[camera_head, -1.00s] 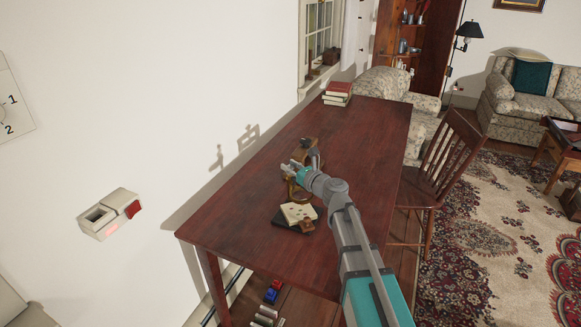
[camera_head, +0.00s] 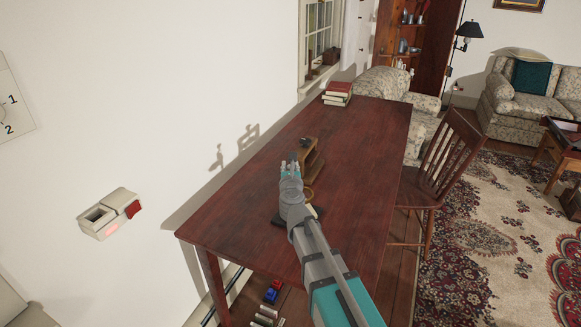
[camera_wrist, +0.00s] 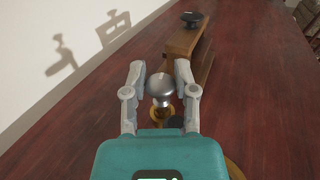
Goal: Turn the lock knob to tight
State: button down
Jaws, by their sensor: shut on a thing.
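A rounded silver knob (camera_wrist: 161,84) sits above a brass collar (camera_wrist: 159,112) in the wrist view, over the dark red table. I take it for the lock knob; its setting cannot be read. My gripper (camera_wrist: 160,68) has one finger on each side of it and is shut on it. In the head view my gripper (camera_head: 290,164) is over the table beside a wooden stepped block (camera_head: 311,161), and the knob cannot be made out. A yellowish ring (camera_wrist: 234,169) shows partly behind the gripper's right side.
The wooden block (camera_wrist: 186,45) with a black round piece (camera_wrist: 190,18) stands just beyond the knob. Red and white books (camera_head: 338,92) lie at the table's far end. A wooden chair (camera_head: 445,165) stands at the right. The table's (camera_head: 360,160) right half is clear.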

jog(key=shift+m+h, duration=1.1)
jog(key=shift+h, duration=0.6)
jog(key=shift+c, duration=1.9)
grip_release()
jog(key=s+a, duration=0.1)
jog(key=s, duration=1.1)
jog(key=shift+a, duration=0.15)
